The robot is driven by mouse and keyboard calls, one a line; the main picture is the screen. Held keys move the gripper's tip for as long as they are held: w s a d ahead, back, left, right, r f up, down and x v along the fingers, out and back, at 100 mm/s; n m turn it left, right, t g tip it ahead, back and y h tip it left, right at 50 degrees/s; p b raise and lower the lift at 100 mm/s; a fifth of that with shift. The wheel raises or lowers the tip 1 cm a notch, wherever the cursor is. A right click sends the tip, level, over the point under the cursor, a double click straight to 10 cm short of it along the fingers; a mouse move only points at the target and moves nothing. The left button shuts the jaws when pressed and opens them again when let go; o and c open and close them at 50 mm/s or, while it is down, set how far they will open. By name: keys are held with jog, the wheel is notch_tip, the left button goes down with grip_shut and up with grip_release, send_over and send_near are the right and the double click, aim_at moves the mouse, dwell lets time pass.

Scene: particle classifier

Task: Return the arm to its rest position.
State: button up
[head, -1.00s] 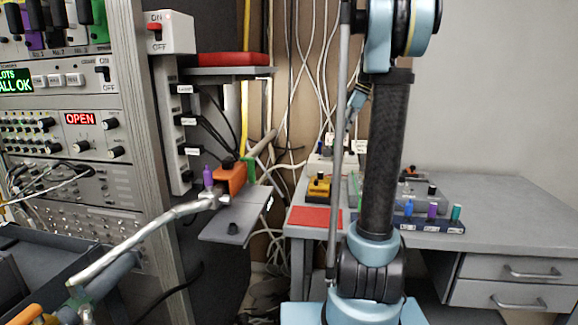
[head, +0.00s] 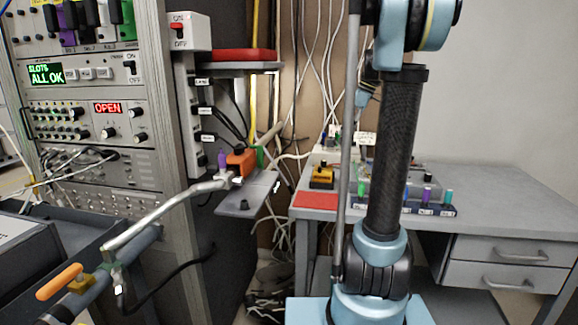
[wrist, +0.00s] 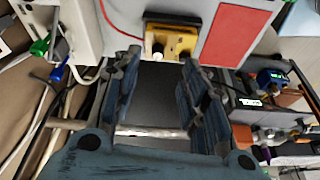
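My arm stands upright in the right half of the head view, with a dark carbon-look link (head: 392,150) between light-blue joints. A small light-blue part (head: 366,97) shows partly behind that link; it may be near my wrist, but the head view does not clearly show my gripper. In the wrist view my gripper (wrist: 158,75) has its two ribbed blue fingers spread apart. Nothing is held between them. A yellow device (wrist: 170,42) and a red mat (wrist: 235,35) lie beyond the fingertips.
A metal pipe (head: 165,212) leads to a small shelf (head: 248,193) holding an orange block (head: 241,162). A grey desk (head: 500,200) stands at right, carrying several small parts. Cables hang behind.

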jog(key=s+a+f+m+h, duration=0.15)
jog(key=s+f+m, duration=0.25)
jog(key=s, duration=0.6)
jog(key=s+a+f+m, duration=0.25)
jog(key=s+f, duration=0.25)
jog(key=s, duration=0.4)
jog(key=s+f+m+t+h, duration=0.1)
jog(key=s+f+m, duration=0.6)
jog(key=s+f, duration=0.8)
jog(key=shift+d+h, duration=0.4)
jog(key=shift+h, duration=0.25)
jog(key=shift+m, duration=0.25)
jog(key=shift+w+f, duration=0.25)
jog(key=shift+w, duration=0.2)
